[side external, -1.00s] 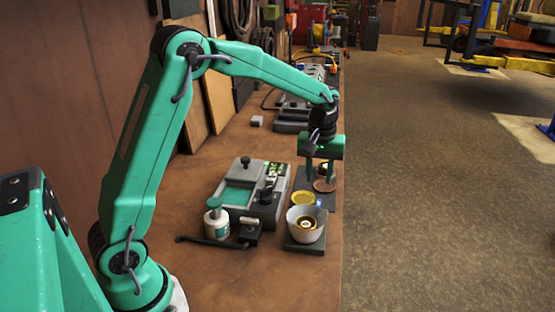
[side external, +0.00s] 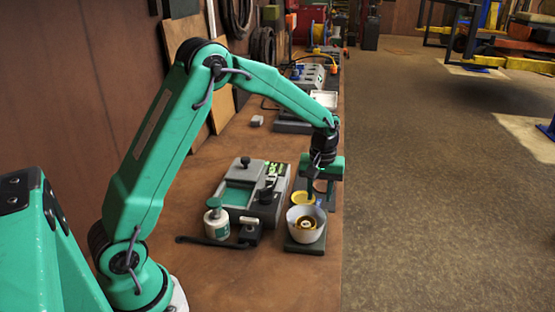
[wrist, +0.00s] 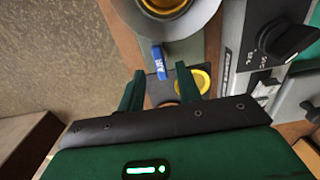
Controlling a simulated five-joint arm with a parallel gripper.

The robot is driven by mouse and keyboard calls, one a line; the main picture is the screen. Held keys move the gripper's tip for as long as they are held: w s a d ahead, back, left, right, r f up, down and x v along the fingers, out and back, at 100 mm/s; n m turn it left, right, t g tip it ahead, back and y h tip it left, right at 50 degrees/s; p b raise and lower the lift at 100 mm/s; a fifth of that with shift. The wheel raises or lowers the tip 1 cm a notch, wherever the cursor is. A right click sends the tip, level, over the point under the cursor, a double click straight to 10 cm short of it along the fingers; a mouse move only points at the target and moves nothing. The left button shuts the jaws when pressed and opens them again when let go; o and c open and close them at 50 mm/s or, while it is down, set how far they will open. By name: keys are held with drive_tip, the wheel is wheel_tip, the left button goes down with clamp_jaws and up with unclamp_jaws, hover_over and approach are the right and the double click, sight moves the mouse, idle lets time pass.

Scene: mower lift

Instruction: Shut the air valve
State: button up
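A small blue lever (wrist: 158,60) marked with white letters shows in the wrist view, beside the pale bowl with a gold centre (wrist: 165,20). I take it as the air valve's handle. My gripper (wrist: 160,70) is open, and the lever's end appears between its two green fingertips. I cannot tell whether a finger touches it. A yellow disc (wrist: 201,80) lies by the right finger. In the side external view my gripper (side external: 320,190) points down just behind the bowl (side external: 293,222), and the lever is mostly hidden there.
A grey device with a green panel (side external: 238,195) stands left of the bowl. A white tray (side external: 324,99) is farther back. The bench (side external: 270,285) ends at the right; its front is clear.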

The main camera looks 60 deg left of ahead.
sight(318, 209)
drive_tip(key=shift+f, duration=1.35)
clamp_jaws()
